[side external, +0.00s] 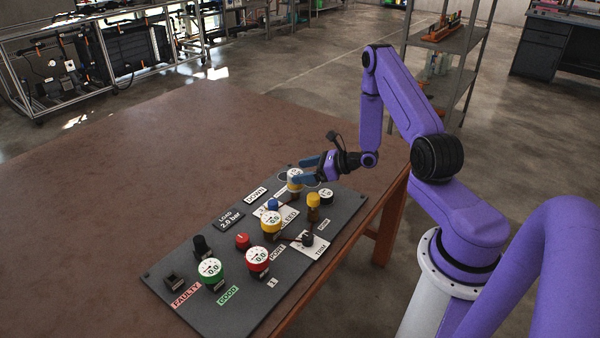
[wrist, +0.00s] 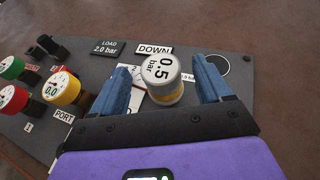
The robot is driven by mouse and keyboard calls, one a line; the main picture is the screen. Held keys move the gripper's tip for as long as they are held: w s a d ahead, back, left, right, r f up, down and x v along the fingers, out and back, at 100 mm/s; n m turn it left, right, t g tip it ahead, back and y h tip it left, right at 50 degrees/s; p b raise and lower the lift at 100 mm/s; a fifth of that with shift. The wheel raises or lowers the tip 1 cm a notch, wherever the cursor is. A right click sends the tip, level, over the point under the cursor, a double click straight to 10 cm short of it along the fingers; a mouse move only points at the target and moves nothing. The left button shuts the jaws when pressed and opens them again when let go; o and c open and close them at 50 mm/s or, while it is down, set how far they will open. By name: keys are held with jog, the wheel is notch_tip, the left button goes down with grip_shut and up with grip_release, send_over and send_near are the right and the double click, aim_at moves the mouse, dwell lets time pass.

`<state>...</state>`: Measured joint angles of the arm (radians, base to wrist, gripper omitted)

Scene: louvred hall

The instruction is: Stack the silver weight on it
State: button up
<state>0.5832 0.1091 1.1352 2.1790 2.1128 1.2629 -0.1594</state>
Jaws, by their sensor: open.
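The silver weight (wrist: 160,72) is a short cylinder with a white face reading 0.5 bar and a yellow band low on its side. In the side view it (side external: 295,176) stands near the far end of the dark panel. My gripper (side external: 301,170) is open there. In the wrist view its blue fingers (wrist: 162,63) are on either side of the silver weight, with gaps visible on both sides. I cannot tell whether the yellow band belongs to the weight or to something under it.
The dark panel (side external: 190,292) lies on a brown table (side external: 120,180). It bears a yellow-sided gauge (side external: 271,220), a red one (side external: 257,259), a green one (side external: 211,270), knobs and labels. A yellow post (side external: 313,201) stands close to my gripper. The table left of the panel is clear.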

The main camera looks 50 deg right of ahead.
jog(key=v, duration=0.9)
jog(key=s+a+r+n+g+y, duration=0.35)
jog(key=a+n+g, duration=0.25)
jog(key=a+n, duration=0.3)
jog(key=s+a+r+n+g+y, duration=0.2)
jog(key=a+r+n+g+y, duration=0.4)
jog(key=a, duration=0.5)
jog(key=s+a+r+n+h, duration=0.2)
jog(key=s+n+h, duration=0.5)
jog(key=n, duration=0.7)
jog(key=s+a+r+n+h, duration=0.3)
jog(key=s+n+h, duration=0.4)
jog(key=s+n, duration=0.4)
jog(key=r+n, duration=0.1)
jog(key=n, duration=0.3)
jog(key=shift+r, duration=0.4)
